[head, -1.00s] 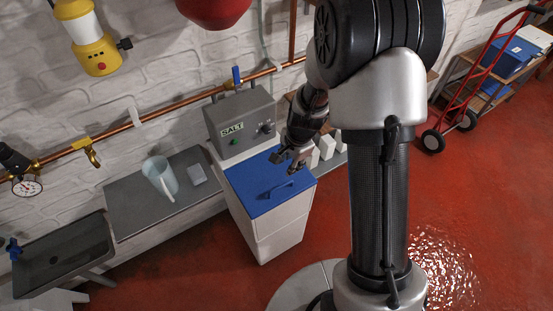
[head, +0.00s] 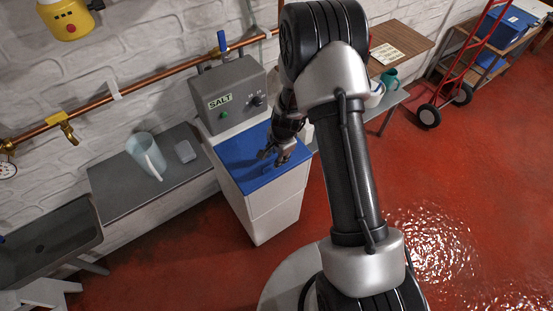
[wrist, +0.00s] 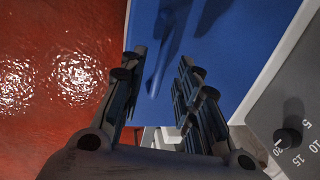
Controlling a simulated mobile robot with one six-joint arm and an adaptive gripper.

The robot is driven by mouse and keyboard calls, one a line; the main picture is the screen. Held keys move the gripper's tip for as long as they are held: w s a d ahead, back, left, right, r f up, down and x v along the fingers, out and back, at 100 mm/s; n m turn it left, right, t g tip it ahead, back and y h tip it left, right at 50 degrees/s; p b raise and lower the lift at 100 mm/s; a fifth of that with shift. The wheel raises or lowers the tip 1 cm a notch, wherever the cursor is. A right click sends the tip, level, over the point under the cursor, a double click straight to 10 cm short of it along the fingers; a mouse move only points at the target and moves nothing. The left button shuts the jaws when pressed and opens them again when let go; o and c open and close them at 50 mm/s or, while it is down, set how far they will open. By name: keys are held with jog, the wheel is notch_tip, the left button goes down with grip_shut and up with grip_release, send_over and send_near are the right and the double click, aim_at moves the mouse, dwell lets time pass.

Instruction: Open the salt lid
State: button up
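The salt lid (head: 236,158) is a flat blue panel, lying shut on top of a white cabinet (head: 271,216). It fills the upper middle of the wrist view (wrist: 225,45). A raised blue handle (wrist: 157,68) lies on it, partly hidden by my gripper in the head view. My gripper (head: 274,160) is over the lid, near the handle. In the wrist view my gripper (wrist: 156,70) has its two fingers apart, with the handle in line with the gap. Nothing is held, and I cannot tell whether the fingers touch the handle.
A grey control box labelled SALT (head: 228,94) stands behind the lid, with its dial (wrist: 287,137) near the gripper. A grey bench (head: 120,184) on the left holds a clear jug (head: 147,154). A copper pipe (head: 150,80) runs along the wall. Red floor is free at front and right.

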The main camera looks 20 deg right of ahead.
jog(key=shift+f, duration=0.35)
jog(key=shift+c, duration=0.4)
grip_shut()
